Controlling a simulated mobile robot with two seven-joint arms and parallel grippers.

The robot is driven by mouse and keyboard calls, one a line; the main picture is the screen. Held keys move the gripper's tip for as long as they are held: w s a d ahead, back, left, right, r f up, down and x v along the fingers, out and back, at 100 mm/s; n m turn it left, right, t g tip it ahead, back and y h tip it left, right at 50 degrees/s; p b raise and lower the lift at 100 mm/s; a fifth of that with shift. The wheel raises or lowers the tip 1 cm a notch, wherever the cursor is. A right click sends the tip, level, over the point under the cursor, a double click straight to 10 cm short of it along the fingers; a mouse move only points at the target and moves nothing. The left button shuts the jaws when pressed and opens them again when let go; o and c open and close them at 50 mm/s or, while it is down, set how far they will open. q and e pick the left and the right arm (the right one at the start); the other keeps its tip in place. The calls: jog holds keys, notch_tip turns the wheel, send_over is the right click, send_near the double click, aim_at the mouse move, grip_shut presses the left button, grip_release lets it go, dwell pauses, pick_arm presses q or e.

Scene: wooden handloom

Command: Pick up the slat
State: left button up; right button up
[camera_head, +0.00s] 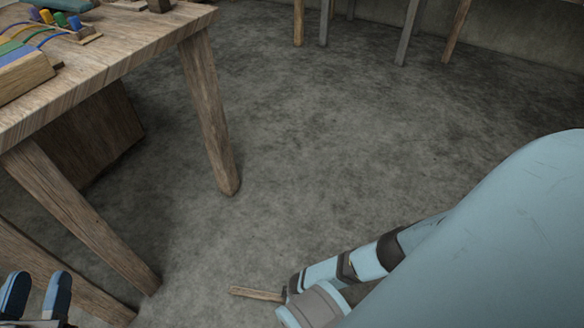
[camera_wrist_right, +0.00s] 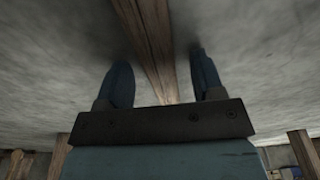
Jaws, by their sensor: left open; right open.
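The slat (camera_head: 257,294) is a thin brown wooden strip lying on the floor at the bottom middle of the head view. In the right wrist view the slat (camera_wrist_right: 146,40) runs lengthwise between the two blue fingers of my right gripper (camera_wrist_right: 160,64). These fingers are open, with a gap visible on either side of the slat. In the head view my right wrist hides the slat's right end and most of the gripper. My left gripper (camera_head: 38,284) is open and empty at the lower left corner, beside the table legs.
A wooden table (camera_head: 130,45) stands at the left, with coloured spools (camera_head: 60,19) and threads on top. Its front leg (camera_head: 208,115) reaches the floor well behind the slat. Several furniture legs (camera_head: 405,35) stand at the back. The grey floor (camera_head: 330,150) between is clear.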

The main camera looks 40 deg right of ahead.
jog(key=c, duration=1.1)
jog(key=shift+r+p, duration=0.4)
jog(key=shift+r, duration=0.05)
pick_arm(q)
jog(key=s+d+r+n+t+y+p, duration=0.1)
jog(key=s+r+n+t+p, duration=0.1)
jog(key=r+n+p, duration=0.3)
notch_tip(320, 180, up, 4)
jog(key=s+p, duration=0.1)
jog(key=p, duration=0.6)
jog(key=shift+s+r+p, duration=0.15)
jog(key=shift+r+p, duration=0.05)
jog(key=shift+p, duration=0.15)
pick_arm(e)
notch_tip(320, 180, up, 19)
jog(key=shift+r, duration=0.15)
